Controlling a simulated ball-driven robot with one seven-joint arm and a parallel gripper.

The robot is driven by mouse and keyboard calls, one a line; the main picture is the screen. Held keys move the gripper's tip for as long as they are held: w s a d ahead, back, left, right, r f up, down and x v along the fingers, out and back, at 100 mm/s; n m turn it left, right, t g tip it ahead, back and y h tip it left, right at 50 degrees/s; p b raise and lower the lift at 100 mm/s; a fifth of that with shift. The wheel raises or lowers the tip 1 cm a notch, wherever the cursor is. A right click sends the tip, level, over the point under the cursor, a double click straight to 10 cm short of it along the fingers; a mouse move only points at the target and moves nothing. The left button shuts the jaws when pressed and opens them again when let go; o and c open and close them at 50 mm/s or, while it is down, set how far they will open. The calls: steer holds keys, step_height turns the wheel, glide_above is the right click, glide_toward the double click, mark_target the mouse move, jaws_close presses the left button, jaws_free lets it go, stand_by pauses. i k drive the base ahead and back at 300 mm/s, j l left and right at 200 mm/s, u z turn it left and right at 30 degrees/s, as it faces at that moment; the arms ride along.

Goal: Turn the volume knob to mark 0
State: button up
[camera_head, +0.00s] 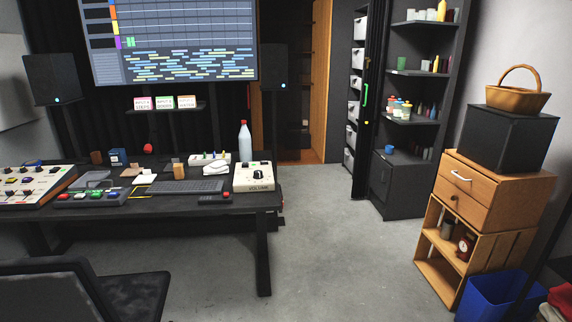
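The volume knob (257,175) is a small black knob on top of a cream box (254,184). The box has a dark "VOLUME" label on its front face and stands at the right end of the black desk (160,203). The knob's pointer and the marks around it are too small to read. My gripper is not in view, and nothing touches the knob.
A keyboard (185,187), a mixer (35,185) and a tall white bottle (245,142) stand on the desk. A black chair (60,295) is at the lower left. Grey floor (335,240) is clear between the desk and the wooden drawers (490,190).

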mark_target(259, 173)
steer(key=i+l, duration=0.1)
steer(key=i, duration=1.75)
steer(key=l+z, duration=0.05)
